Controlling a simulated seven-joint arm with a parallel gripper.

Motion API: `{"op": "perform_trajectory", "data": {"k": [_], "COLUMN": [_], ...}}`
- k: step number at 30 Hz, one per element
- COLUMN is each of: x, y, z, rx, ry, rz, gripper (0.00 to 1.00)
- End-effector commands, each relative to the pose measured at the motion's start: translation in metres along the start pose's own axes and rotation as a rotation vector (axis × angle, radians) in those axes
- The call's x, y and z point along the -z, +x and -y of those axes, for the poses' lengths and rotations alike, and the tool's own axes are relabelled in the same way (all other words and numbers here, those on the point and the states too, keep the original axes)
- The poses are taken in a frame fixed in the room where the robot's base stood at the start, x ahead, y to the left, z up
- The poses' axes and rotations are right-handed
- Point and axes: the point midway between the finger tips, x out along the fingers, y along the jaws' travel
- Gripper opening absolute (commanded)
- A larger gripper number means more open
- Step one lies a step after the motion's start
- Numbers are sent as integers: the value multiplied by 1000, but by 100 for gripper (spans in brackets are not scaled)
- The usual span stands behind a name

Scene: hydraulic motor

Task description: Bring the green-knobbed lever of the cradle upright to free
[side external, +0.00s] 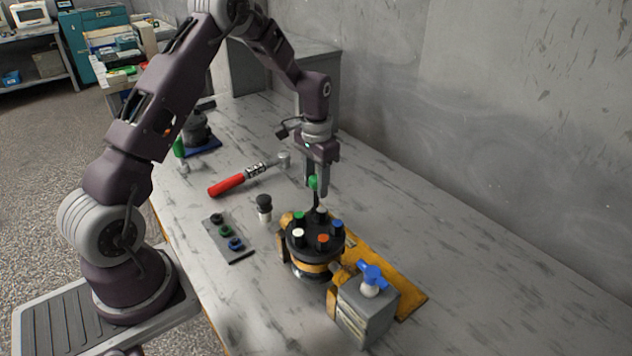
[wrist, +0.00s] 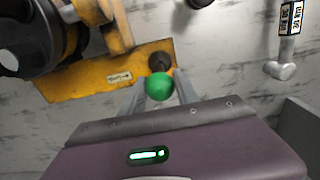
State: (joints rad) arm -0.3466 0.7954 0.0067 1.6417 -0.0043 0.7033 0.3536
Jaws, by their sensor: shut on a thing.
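The cradle is a yellow plate (side external: 408,290) under a black round motor (side external: 316,262) with several coloured caps on top. Its lever ends in a green knob (side external: 313,182), at the far side of the motor. In the side view the dark lever shaft looks close to upright below the knob. My gripper (side external: 318,190) points down from above and is shut on the green knob. In the wrist view the knob (wrist: 159,87) sits between my fingers, with a dark lever base (wrist: 160,61) beside it on the yellow plate (wrist: 90,84). The lever's exact tilt is hard to tell.
A grey block with a blue handle (side external: 371,275) stands at the near end of the cradle. The table right of the cradle is clear up to the wall.

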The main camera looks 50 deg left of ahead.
Motion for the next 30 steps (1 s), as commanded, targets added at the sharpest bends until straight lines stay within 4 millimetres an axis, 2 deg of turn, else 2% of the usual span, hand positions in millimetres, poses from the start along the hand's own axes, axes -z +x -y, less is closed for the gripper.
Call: {"op": "perform_trajectory", "data": {"k": [2, 3, 5, 14, 30], "x": [0, 0, 0, 0, 0], "y": [0, 0, 0, -2, -55], "z": [-5, -5, -4, -2, -1], "rx": [-8, -8, -7, -4, -2], "ry": [4, 4, 4, 2, 2], "rz": [2, 2, 2, 0, 0], "gripper": [14, 43, 53, 53, 53]}}
